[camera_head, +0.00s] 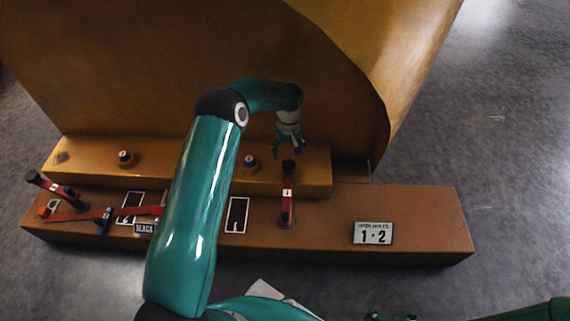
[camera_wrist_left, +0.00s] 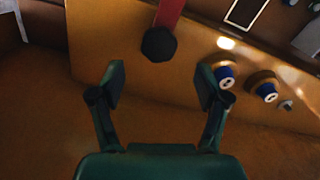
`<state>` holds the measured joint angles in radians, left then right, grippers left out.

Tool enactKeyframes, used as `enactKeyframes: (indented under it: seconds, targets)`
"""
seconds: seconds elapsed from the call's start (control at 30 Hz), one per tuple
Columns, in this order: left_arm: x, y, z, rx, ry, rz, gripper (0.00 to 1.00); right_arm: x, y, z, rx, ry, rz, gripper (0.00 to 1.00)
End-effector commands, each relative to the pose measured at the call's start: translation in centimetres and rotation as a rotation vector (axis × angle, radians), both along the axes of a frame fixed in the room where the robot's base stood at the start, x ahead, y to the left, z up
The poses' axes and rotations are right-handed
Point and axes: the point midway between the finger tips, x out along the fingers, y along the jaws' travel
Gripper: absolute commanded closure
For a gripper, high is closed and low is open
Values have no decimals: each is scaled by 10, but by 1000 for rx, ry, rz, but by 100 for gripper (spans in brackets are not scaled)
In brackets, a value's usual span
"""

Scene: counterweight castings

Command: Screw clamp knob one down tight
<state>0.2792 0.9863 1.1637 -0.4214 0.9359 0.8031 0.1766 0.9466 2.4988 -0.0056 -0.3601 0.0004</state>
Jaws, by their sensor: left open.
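A red bar marked with a small white label (camera_head: 287,192) stands at the right of the brown ledge. Its black knob end (camera_head: 288,165) is just below my left gripper (camera_head: 288,152) in the head view. In the left wrist view the black knob (camera_wrist_left: 158,44) is a faceted end on the red bar (camera_wrist_left: 169,12). It lies beyond the two spread fingertips of my left gripper (camera_wrist_left: 160,88), touched by neither. The gripper is open and empty. A dark shape at the bottom edge of the head view may be my right gripper (camera_head: 390,317); its jaws are not readable.
A blue-topped knob (camera_head: 250,162) and another capped knob (camera_head: 124,157) stand on the yellow step. A second red clamp (camera_head: 60,190) is at the left. A sign reading 1 2 (camera_head: 373,233) sits right. The large yellow casting (camera_head: 190,70) rises behind.

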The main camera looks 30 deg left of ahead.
Motion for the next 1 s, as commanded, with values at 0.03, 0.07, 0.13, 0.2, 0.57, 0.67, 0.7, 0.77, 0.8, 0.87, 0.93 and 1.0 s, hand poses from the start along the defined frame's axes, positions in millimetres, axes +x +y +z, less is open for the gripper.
enactKeyframes:
  seconds: [0.03,0.07,0.13,0.2,0.57,0.67,0.7,0.77,0.8,0.87,0.93,1.0]
  targets:
    - [-1,0,-15,0,3,0,24,0,0,-7,0,0,0,24]
    - [-1,0,-21,0,3,0,24,0,0,-8,0,0,0,24]
    - [-1,1,-33,0,1,0,24,0,0,-12,0,0,0,24]
    - [-1,0,-44,1,2,0,24,0,0,-15,0,0,0,24]
    - [0,1,-64,1,-1,0,24,0,0,-19,0,0,0,24]
    - [0,1,-64,1,-1,0,24,0,0,-19,0,0,0,24]
    - [0,1,-64,1,-1,1,24,0,0,-19,0,0,0,24]
    - [0,1,-63,1,-1,1,24,0,0,-19,0,0,0,24]
    - [0,1,-63,1,-1,1,31,0,0,-19,0,0,0,24]
    - [0,1,-63,1,-1,1,41,0,0,-19,0,0,0,24]
    - [0,1,-63,0,0,1,53,0,0,-19,0,0,0,24]
    - [-1,1,-63,0,0,1,64,0,0,-19,0,0,0,24]
